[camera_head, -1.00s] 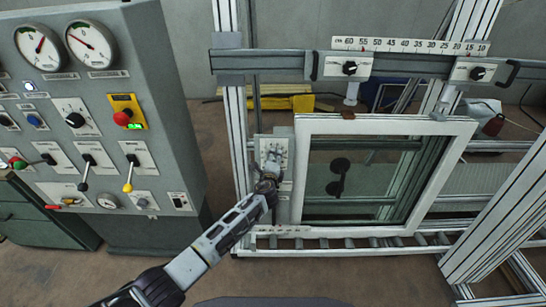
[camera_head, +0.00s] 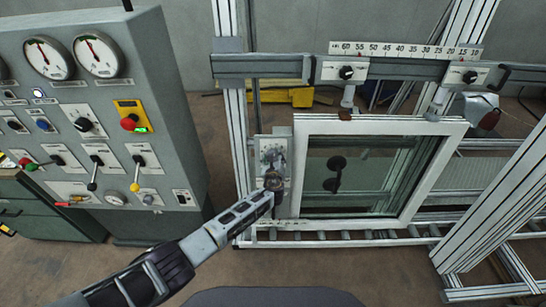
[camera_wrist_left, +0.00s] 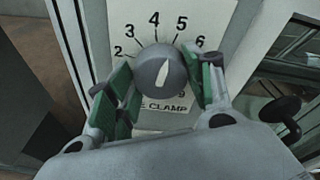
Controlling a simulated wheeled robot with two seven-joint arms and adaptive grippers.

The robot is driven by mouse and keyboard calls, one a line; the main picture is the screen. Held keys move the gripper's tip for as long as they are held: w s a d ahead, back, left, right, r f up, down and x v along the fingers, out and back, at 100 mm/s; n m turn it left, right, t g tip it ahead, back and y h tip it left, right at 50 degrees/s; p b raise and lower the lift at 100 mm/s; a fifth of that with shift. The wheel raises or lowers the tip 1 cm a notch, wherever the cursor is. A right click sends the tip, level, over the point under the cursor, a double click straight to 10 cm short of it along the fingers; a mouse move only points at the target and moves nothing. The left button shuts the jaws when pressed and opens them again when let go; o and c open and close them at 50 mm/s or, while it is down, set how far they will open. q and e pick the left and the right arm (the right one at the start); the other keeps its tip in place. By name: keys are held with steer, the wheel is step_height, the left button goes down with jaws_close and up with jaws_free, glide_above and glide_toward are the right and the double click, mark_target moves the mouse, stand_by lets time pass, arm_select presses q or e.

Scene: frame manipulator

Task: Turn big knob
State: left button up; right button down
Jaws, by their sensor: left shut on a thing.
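The big knob (camera_wrist_left: 162,75) is round and grey with a white wedge pointer. Its narrow end points up and slightly right, roughly between 4 and 5, in the left wrist view. It sits on a numbered plate (camera_wrist_left: 160,18) partly readable as "CLAMP". In the head view, the plate (camera_head: 265,147) is left of the white window frame. My left gripper (camera_head: 273,172) is at this plate, with green-padded fingers on both sides of the knob in the wrist view, shut on it. My right gripper is not in view.
The white window frame (camera_head: 455,150) stands close right of the plate, with clamp rods (camera_head: 347,98) above it. A grey control cabinet (camera_head: 165,80) with gauges, levers and a red button (camera_head: 129,123) stands left. Metal posts (camera_head: 480,215) rise at right.

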arm_select(q)
steer(key=shift+s+d+f+m, duration=0.1)
steer(key=shift+f+m, duration=0.05)
steer(key=shift+m, duration=0.55)
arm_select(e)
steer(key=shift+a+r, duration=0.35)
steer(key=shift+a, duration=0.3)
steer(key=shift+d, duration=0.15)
arm_select(q)
steer(key=o, duration=0.8)
steer(key=shift+o, duration=1.1)
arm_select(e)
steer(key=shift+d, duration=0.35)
arm_select(q)
steer(key=shift+s, duration=0.1)
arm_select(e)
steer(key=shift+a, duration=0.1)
